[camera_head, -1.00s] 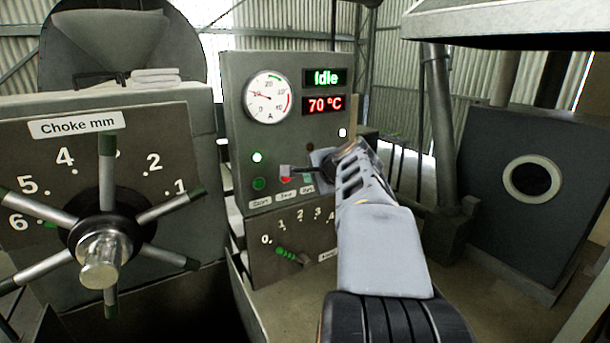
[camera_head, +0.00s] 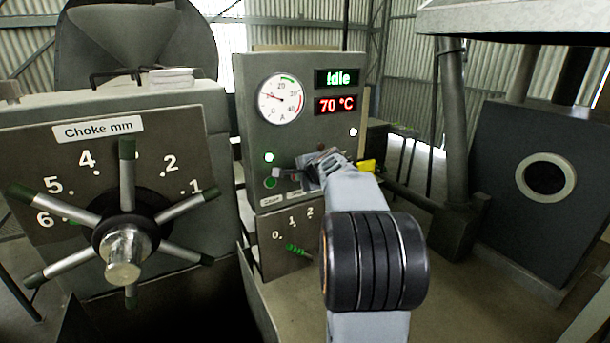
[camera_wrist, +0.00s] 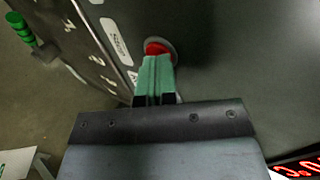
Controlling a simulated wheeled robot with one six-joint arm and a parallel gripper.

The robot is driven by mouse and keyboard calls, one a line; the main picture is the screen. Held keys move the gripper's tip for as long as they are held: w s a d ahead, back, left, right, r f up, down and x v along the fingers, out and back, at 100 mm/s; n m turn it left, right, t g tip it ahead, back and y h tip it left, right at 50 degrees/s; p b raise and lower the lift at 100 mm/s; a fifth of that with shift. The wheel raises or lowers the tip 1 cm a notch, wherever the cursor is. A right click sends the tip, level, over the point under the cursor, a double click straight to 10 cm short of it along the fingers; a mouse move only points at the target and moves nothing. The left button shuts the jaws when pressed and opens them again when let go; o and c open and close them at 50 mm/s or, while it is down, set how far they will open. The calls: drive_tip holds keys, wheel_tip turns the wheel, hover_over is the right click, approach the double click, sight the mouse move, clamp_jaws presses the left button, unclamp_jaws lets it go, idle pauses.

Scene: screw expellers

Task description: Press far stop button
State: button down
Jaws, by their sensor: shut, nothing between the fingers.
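The grey control panel (camera_head: 330,135) stands ahead with a round gauge, a green "Idle" display (camera_head: 337,78) and a red "70 °C" display. A red button (camera_wrist: 157,47) in a grey ring shows in the wrist view; in the head view my arm and gripper hide it. My gripper (camera_wrist: 155,62) is shut, its green fingers together and their tips over the red button's lower edge. I cannot tell whether they touch it. In the head view my gripper (camera_head: 277,173) is close before the panel's lower row. A green button (camera_head: 270,183) sits left of it.
A choke wheel (camera_head: 127,232) with several spokes stands at left. A lower scale panel with a green-handled lever (camera_head: 298,250) is below the buttons. A dark cabinet with a round port (camera_head: 546,179) and a pipe (camera_head: 453,130) stand at right.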

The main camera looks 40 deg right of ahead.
drive_tip(key=shift+w, duration=0.1)
drive_tip(key=shift+w+r, duration=0.3)
drive_tip(key=shift+w, duration=0.15)
drive_tip(key=shift+s, duration=0.1)
drive_tip(key=s+f+b+v, duration=0.1)
drive_tip(key=b+v, duration=0.3)
drive_tip(key=v, duration=0.9)
drive_tip(key=shift+s+f, duration=0.25)
drive_tip(key=shift+f, duration=0.3)
